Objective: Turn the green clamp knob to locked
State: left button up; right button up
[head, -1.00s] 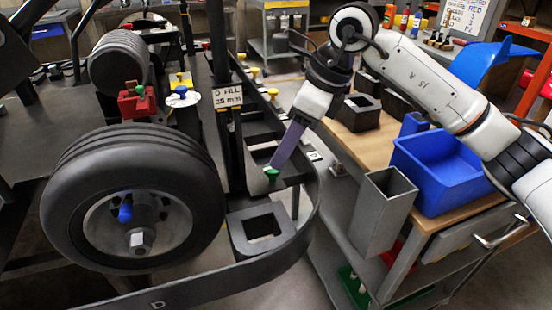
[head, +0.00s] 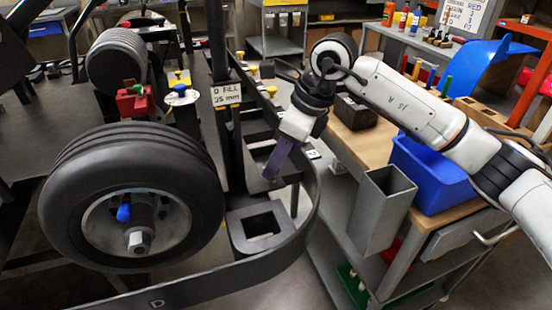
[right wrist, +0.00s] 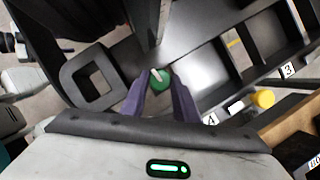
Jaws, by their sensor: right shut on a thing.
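The green clamp knob (right wrist: 160,79) shows in the right wrist view with a pale pointer mark on its top. It sits on the dark kart stand rail, between the two purple fingers of my right gripper (right wrist: 158,85). In the head view my right gripper (head: 271,173) reaches down to the rail at the middle, and its fingers hide the knob there. The right gripper is shut on the green knob. My left gripper is not in view.
Yellow knobs (right wrist: 263,98) sit along the same rail near numbered labels. A large tyre (head: 130,195) stands at left. A sign (head: 226,95) reads D FILL 25 mm.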

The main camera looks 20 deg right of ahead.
jog(key=shift+m, duration=0.7)
jog(key=o, duration=1.1)
jog(key=shift+c, duration=0.2)
jog(key=v, duration=1)
jog(key=shift+s+r, duration=0.2)
jog(key=shift+s+a+f, duration=0.1)
jog(key=shift+a, duration=0.05)
